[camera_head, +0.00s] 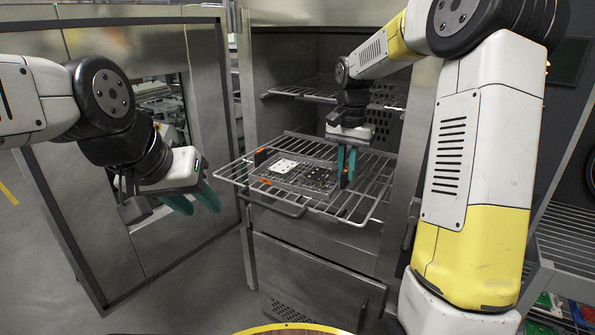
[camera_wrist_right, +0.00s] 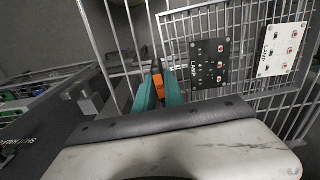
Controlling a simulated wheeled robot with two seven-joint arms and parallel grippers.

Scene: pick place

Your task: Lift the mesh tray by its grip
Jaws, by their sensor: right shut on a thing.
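The mesh tray (camera_head: 290,196) lies on a wire shelf pulled out of the steel cabinet. It carries a white card (camera_wrist_right: 283,50) and a black card (camera_wrist_right: 210,63). My right gripper (camera_head: 346,180) points down at the tray's right end. In the right wrist view its teal fingers (camera_wrist_right: 159,98) are closed around an orange-and-black grip (camera_wrist_right: 158,84) at the tray's edge. From these views I cannot tell whether the tray is clear of the shelf. My left gripper (camera_head: 204,208) is open and empty, left of the shelf.
The wire shelf (camera_head: 359,206) sticks out from the open cabinet, with another wire shelf (camera_head: 310,91) above it. The open cabinet door (camera_head: 110,215) stands at left, close behind my left arm. A closed drawer (camera_head: 310,285) is below. A rack with parts (camera_head: 560,310) stands at lower right.

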